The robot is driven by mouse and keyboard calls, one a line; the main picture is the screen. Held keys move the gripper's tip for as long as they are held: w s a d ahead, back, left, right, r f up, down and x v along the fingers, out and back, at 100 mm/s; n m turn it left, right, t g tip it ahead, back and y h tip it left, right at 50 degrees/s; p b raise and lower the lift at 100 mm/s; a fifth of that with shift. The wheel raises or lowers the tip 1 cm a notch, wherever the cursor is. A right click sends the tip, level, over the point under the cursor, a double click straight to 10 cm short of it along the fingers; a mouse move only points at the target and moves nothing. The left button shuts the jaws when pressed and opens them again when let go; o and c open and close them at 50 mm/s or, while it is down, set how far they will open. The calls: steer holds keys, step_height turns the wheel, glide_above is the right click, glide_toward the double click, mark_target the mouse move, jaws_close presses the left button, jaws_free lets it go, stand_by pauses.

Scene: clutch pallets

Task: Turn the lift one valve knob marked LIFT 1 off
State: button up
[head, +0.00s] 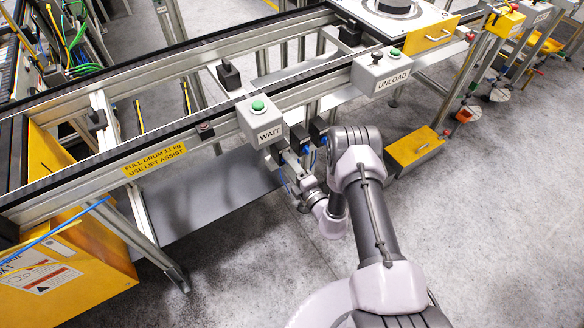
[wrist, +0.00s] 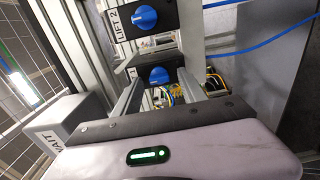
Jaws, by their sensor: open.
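In the wrist view, a blue round knob (wrist: 159,76) on a dark block shows between the two fingers of my gripper (wrist: 158,88). Its label is mostly hidden behind the left finger; only a "1" shows. My gripper is open, with a finger on either side of this knob in the picture; I cannot tell whether they touch it. A second blue knob (wrist: 142,17), marked LIFT 2, is above it in the picture. In the head view my gripper (head: 282,153) is by the dark valve blocks (head: 300,137) under the conveyor rail, and the knob faces are hidden.
The grey WAIT box (head: 262,122) with a green button is close to my gripper; its edge shows in the wrist view (wrist: 62,128). Blue hoses (wrist: 240,45) run right of the knobs. The UNLOAD box (head: 380,72) and a yellow step (head: 414,150) stand to the right.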

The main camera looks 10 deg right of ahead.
steer(key=p+v, duration=0.5)
steer(key=v, duration=1.2)
steer(key=shift+s+p, duration=0.15)
steer(key=shift+p, duration=0.25)
